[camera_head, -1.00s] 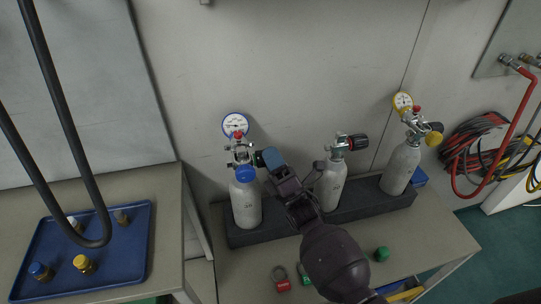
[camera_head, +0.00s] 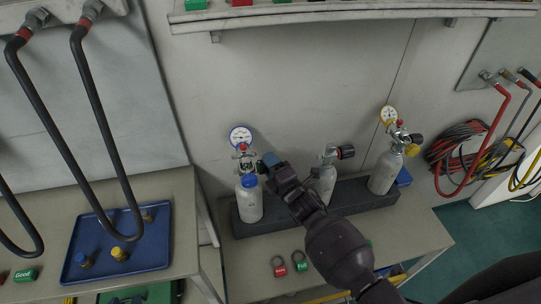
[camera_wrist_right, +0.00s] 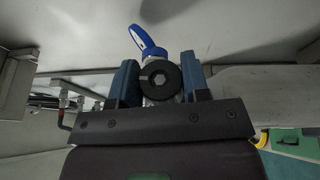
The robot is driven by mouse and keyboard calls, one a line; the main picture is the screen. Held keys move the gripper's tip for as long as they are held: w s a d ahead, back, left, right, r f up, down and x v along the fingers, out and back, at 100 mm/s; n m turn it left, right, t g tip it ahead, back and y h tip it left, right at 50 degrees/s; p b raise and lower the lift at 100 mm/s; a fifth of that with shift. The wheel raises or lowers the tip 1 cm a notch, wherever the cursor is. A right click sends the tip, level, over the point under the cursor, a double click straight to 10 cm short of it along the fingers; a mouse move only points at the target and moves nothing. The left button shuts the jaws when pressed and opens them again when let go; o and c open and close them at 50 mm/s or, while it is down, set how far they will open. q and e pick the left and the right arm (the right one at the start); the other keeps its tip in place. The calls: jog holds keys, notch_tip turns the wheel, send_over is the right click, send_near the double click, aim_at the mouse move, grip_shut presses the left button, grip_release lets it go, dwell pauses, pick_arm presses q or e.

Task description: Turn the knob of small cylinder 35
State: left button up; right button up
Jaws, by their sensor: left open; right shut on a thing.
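Three small grey cylinders stand in a dark rack: a left one (camera_head: 249,204) with a blue-rimmed gauge (camera_head: 241,135) and blue cap, a middle one (camera_head: 325,184), and a right one (camera_head: 384,173) with a yellow-rimmed gauge. Their numbers are too small to read. My right gripper (camera_head: 268,163) reaches the valve of the left cylinder from the right. In the right wrist view its blue fingers are shut on a round black knob (camera_wrist_right: 159,80) with a hexagonal centre, the blue gauge (camera_wrist_right: 147,41) behind it. The knob is mostly hidden in the head view. My left gripper is not in view.
The dark rack (camera_head: 352,197) stands on a bench against the wall. Red and green tags (camera_head: 279,266) lie in front. A shelf (camera_head: 350,17) runs above.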

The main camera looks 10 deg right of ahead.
jog(key=shift+d+m+g+h+p, duration=0.1)
jog(key=shift+m+g+h+p, duration=0.25)
jog(key=shift+g, duration=0.45)
jog(key=shift+g+h, duration=0.25)
jog(key=shift+g, duration=0.55)
jog(key=m+g, duration=0.1)
jog(key=g, duration=0.2)
jog(key=shift+w+h, duration=0.1)
jog(key=shift+h, duration=0.2)
jog(key=m+g, duration=0.1)
jog(key=g, duration=0.2)
jog(key=shift+g, duration=0.4)
pick_arm(q)
jog(key=shift+s+f, duration=0.1)
jog(key=shift+s, duration=0.5)
pick_arm(e)
jog(key=g, duration=0.3)
jog(key=m+g, duration=0.1)
jog(key=g, duration=0.1)
jog(key=shift+f+m+g+h, duration=0.15)
jog(key=shift+m+g+h, duration=0.15)
jog(key=shift+g, duration=0.1)
jog(key=o, duration=0.9)
pick_arm(q)
jog(key=shift+a, duration=0.1)
